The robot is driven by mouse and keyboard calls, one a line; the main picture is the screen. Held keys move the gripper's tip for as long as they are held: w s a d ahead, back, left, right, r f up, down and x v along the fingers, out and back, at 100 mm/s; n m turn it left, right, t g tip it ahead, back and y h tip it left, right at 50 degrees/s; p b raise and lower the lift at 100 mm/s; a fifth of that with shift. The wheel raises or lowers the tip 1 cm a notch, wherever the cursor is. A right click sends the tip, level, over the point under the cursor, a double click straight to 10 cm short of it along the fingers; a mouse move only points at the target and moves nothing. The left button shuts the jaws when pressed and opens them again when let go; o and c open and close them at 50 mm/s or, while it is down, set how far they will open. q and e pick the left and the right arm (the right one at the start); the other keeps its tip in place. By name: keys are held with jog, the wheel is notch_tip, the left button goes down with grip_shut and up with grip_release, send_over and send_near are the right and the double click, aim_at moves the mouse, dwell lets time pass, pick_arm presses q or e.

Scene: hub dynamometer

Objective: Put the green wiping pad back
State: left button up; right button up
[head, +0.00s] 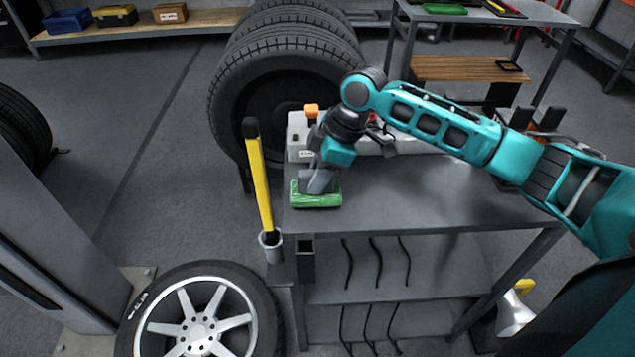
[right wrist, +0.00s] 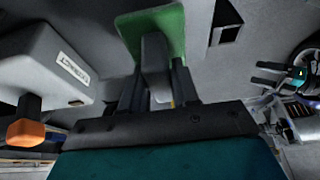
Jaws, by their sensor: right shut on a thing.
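The green wiping pad (head: 316,199) is at the near left corner of the grey cart top (head: 420,195). My right gripper (head: 320,180) is above the pad and shut on its grey handle. In the right wrist view the fingers (right wrist: 157,90) close around the handle, with the green pad (right wrist: 165,25) beyond them. I cannot tell whether the pad touches the cart top or hovers just above it. My left gripper is out of the head view. In the right wrist view it shows small at the right (right wrist: 275,75), its two dark fingers apart and empty.
A pale box (head: 300,150) with an orange knob (head: 311,112) stands behind the pad. A yellow-handled tool (head: 260,180) stands upright in a holder left of the cart. A black open holder (head: 305,262) hangs at the cart's front left. The cart top's right front is clear.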

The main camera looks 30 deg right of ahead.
notch_tip(320, 180, down, 2)
jog(key=shift+f, duration=0.15)
jog(key=o, duration=1)
jog(key=p+v, duration=0.1)
jog(key=v, duration=1.1)
